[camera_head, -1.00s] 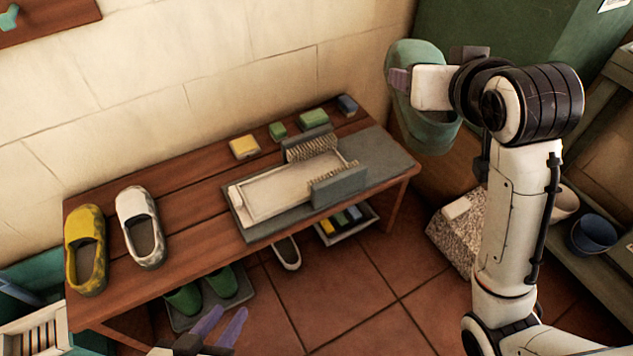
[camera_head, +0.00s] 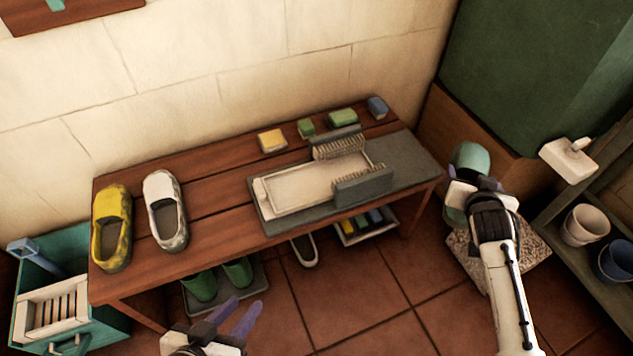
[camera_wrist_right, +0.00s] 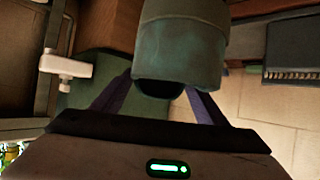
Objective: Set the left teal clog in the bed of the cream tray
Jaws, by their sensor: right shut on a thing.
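A teal clog (camera_head: 472,158) is held by my right gripper (camera_head: 478,187), off the right end of the bench and above the floor. In the right wrist view the clog (camera_wrist_right: 182,45) sits between the two purple fingers of my right gripper (camera_wrist_right: 160,100), its dark opening towards the camera. The cream tray (camera_head: 290,204) lies on a grey slab on the bench, to the left of the clog. Its bed looks bare, with a bristled brush along each long side near its right end. My left gripper (camera_head: 232,313) is open and empty in front of the bench.
A yellow clog (camera_head: 124,216) and a white clog (camera_head: 180,222) stand at the bench's left. Several sponges or blocks (camera_head: 273,140) line its back edge. Green boots (camera_head: 202,288) stand below. A speckled block (camera_head: 520,257) is under my right arm; pots (camera_head: 587,222) stand on a right shelf.

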